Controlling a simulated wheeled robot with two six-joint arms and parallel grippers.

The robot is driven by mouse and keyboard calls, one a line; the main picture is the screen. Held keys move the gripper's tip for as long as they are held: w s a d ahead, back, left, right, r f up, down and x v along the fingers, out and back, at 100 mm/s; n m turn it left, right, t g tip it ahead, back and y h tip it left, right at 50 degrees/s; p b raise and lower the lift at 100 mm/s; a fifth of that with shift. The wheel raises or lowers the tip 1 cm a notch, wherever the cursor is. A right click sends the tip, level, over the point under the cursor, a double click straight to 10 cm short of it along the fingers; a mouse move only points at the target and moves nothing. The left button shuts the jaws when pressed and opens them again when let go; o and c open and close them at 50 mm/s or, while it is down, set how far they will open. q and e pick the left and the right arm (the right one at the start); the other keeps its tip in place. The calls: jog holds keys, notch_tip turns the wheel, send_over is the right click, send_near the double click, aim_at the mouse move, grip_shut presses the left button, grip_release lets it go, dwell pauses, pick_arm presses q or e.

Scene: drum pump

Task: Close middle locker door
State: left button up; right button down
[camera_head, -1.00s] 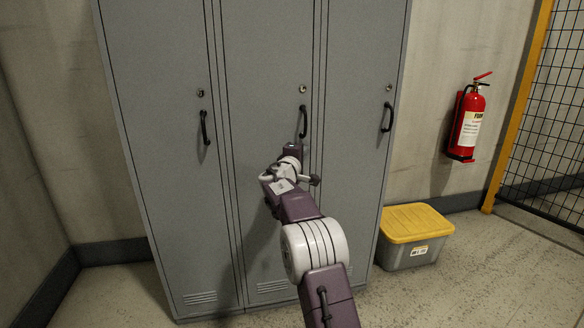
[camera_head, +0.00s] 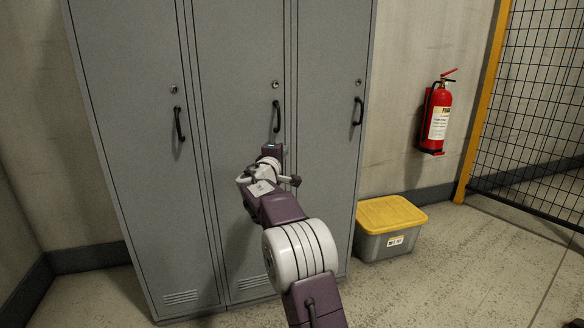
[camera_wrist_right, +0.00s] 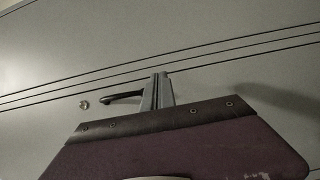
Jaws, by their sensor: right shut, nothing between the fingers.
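The middle locker door (camera_head: 238,60) is a grey panel between two similar doors, and it looks flush with them. It has a black vertical handle (camera_head: 276,116) and a round lock (camera_head: 275,85) near its right edge. My right gripper (camera_head: 272,148) is in front of this door, just below the handle. In the right wrist view the gripper (camera_wrist_right: 158,80) is shut and empty, with its fingertips beside the black handle (camera_wrist_right: 122,97); I cannot tell whether they touch the door. My left gripper is not in view.
The left door (camera_head: 135,130) and right door (camera_head: 335,60) of the locker also look shut. A grey bin with a yellow lid (camera_head: 392,214) stands right of the locker. A red fire extinguisher (camera_head: 436,115) hangs on the wall. Open floor lies at front right.

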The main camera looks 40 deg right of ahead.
jog(key=s+a, duration=0.2)
jog(key=s, duration=0.5)
jog(key=shift+s+a+b, duration=0.15)
jog(key=shift+a+b, duration=0.15)
jog(key=shift+b, duration=0.1)
jog(key=a+r+y+p, duration=0.2)
jog(key=a+r+p, duration=0.3)
jog(key=p, duration=0.2)
jog(key=s+a+f+m+g+y+p, duration=0.8)
jog(key=s+a+f+g+y, duration=0.3)
jog(key=s+a+f, duration=1.5)
notch_tip(320, 180, up, 37)
jog(key=d+t+y+p, duration=0.1)
jog(key=d+p, duration=0.1)
jog(key=p, duration=3.5)
jog(key=shift+s+f+p, duration=0.2)
jog(key=shift+s+p, duration=0.1)
jog(key=shift+p, duration=0.1)
